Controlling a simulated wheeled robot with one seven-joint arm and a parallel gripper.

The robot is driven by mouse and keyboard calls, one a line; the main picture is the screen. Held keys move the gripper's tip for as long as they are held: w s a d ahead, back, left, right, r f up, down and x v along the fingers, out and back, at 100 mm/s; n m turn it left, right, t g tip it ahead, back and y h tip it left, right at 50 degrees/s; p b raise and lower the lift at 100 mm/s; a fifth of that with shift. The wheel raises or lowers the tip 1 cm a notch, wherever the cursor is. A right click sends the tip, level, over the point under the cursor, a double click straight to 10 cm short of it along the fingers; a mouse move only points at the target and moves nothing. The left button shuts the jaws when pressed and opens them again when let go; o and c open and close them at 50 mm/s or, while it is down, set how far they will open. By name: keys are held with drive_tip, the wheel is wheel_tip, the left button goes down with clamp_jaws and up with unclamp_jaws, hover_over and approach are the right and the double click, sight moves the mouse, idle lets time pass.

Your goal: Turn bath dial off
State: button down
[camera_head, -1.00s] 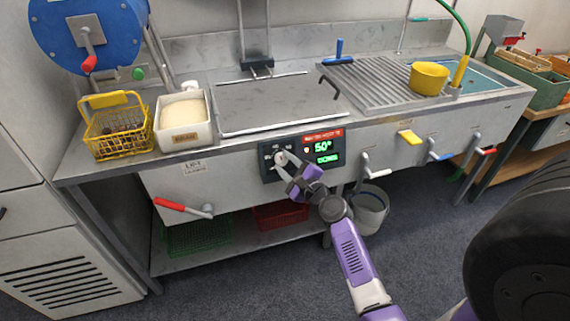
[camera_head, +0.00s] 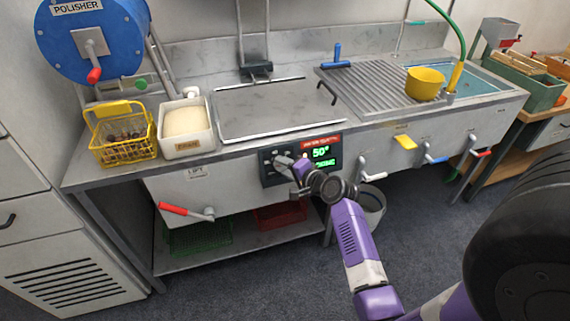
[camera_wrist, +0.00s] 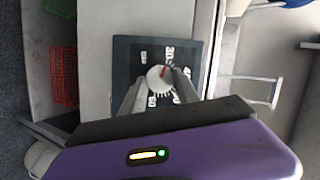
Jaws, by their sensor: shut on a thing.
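The bath dial is a round pale knob (camera_wrist: 158,78) with a red pointer mark on a black panel (camera_wrist: 127,60) in the wrist view. Its red mark points up and slightly right, toward the 30 label; the OFF label sits to the upper left. My gripper (camera_wrist: 160,86) is shut on the dial, one finger on each side. In the head view my gripper (camera_head: 285,164) reaches the control panel (camera_head: 268,177) on the bath's front and mostly hides the dial. The display (camera_head: 321,153) reads 50° in green, with partly covered green text below.
A red-handled lever (camera_head: 180,209) sticks out at the lower left of the bath front. Yellow, blue and red levers are at the right. A bucket (camera_head: 374,203) stands below. A wire basket (camera_head: 125,150) and a white tub (camera_head: 187,145) stand on the counter.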

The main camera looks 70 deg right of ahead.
drive_tip(key=shift+w+a+r+n+g+h+p, duration=0.15)
drive_tip(key=shift+n+g+p, duration=0.55)
drive_tip(key=shift+n+p, duration=0.75)
drive_tip(key=shift+w+n+g+h+p, duration=0.1)
drive_tip(key=shift+n+g+p, duration=0.65)
drive_tip(key=shift+n, duration=1.35)
drive_tip(key=shift+w+a+r+n+g+h+p, duration=0.15)
drive_tip(key=shift+n+g+p, duration=0.5)
drive_tip(key=shift+n+p, duration=0.85)
drive_tip(key=shift+s+d+f+n, duration=0.1)
drive_tip(key=shift+f+n, duration=0.05)
drive_tip(key=shift+n, duration=0.2)
drive_tip(key=c, duration=0.9)
unclamp_jaws()
